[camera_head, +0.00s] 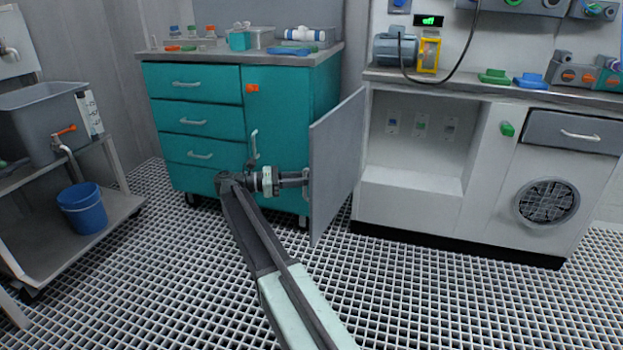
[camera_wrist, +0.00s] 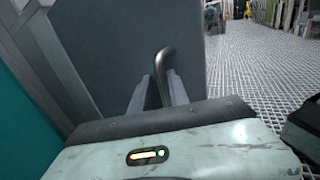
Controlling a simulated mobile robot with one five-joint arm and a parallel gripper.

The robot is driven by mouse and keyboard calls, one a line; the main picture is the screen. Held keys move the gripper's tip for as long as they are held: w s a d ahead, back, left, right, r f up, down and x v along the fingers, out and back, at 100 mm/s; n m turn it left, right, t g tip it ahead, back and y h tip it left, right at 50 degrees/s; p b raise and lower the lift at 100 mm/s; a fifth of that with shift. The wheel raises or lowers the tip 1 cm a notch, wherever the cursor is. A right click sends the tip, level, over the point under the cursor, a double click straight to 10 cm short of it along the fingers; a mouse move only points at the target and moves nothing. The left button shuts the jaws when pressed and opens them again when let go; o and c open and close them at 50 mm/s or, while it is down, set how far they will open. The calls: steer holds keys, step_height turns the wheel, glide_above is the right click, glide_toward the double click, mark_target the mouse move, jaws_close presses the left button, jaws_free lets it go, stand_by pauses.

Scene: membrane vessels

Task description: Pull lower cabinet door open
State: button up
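The lower cabinet door (camera_head: 338,165) is a flat grey panel hinged at the left side of the white cabinet's opening. It stands swung well out toward the teal cabinet, and the lower compartment (camera_head: 420,150) behind it is exposed. My gripper (camera_head: 305,182) is at the door's outer face, near its free edge. In the wrist view the grey door panel (camera_wrist: 110,50) fills the upper left. A dark curved handle (camera_wrist: 162,75) stands between my two fingers, which appear closed on it. The exact finger contact is small and partly hidden.
A teal drawer cabinet (camera_head: 243,125) stands close to my wrist and left of the door. A grey cart (camera_head: 120,205) with a blue bucket (camera_head: 82,208) is at the far left. The grated floor (camera_head: 430,300) in front of the white cabinet is clear.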

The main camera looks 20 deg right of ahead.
steer(key=shift+a, duration=0.15)
steer(key=v, duration=0.7)
steer(key=shift+a, duration=0.2)
steer(key=shift+w, duration=0.1)
